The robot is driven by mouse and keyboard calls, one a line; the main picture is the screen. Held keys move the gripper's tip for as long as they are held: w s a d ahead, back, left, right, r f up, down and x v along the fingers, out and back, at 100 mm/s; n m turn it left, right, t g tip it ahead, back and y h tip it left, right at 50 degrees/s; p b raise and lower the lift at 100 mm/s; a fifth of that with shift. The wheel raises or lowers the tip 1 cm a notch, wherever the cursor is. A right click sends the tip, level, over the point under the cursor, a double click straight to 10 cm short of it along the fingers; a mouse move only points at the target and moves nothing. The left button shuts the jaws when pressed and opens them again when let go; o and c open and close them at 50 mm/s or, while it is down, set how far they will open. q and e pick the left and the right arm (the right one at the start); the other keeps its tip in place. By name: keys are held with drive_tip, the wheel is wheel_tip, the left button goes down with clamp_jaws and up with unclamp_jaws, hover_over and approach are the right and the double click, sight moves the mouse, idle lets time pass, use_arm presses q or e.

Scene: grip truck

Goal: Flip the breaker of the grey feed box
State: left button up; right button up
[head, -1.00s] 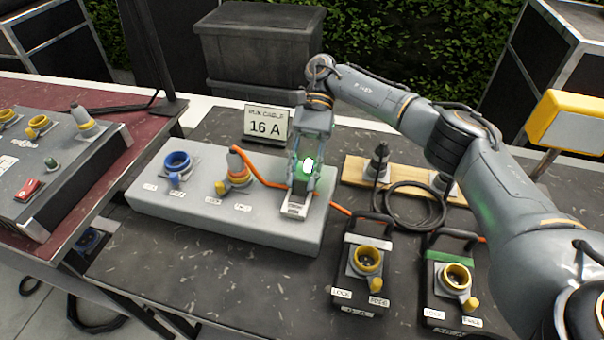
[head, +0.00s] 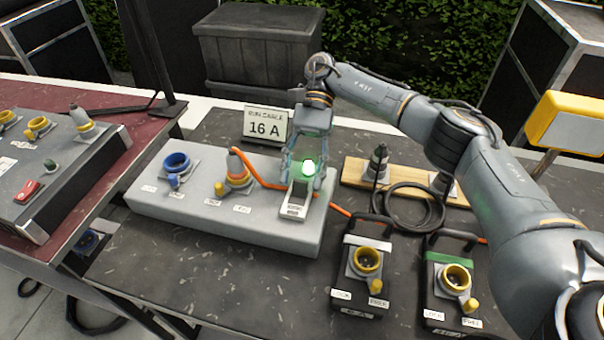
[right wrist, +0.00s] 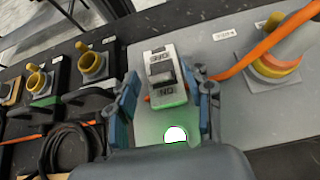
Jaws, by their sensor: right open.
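The grey feed box (head: 215,222) lies on the dark table in the head view. Its breaker (head: 296,203) sits at the box's right end, partly hidden by my gripper; in the right wrist view the breaker (right wrist: 162,72) shows a dark lever between two label plates. A green lamp (head: 308,167) beside it is lit. My right gripper (head: 304,180) is open and empty over the lamp and breaker. In the right wrist view its blue fingers (right wrist: 165,95) stand apart on either side of the breaker's near end; contact cannot be told. My left gripper is not in view.
An orange cable (head: 262,182) runs from a plugged socket on the box, past the breaker. A blue socket (head: 177,163) is farther left. A "16 A" sign (head: 265,125) stands behind. Two black boxes with yellow sockets (head: 368,258) and a coiled black cable (head: 412,222) lie to the right.

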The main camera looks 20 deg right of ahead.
wheel_tip(320, 180, up, 9)
idle(0.3)
drive_tip(key=shift+r, duration=0.2)
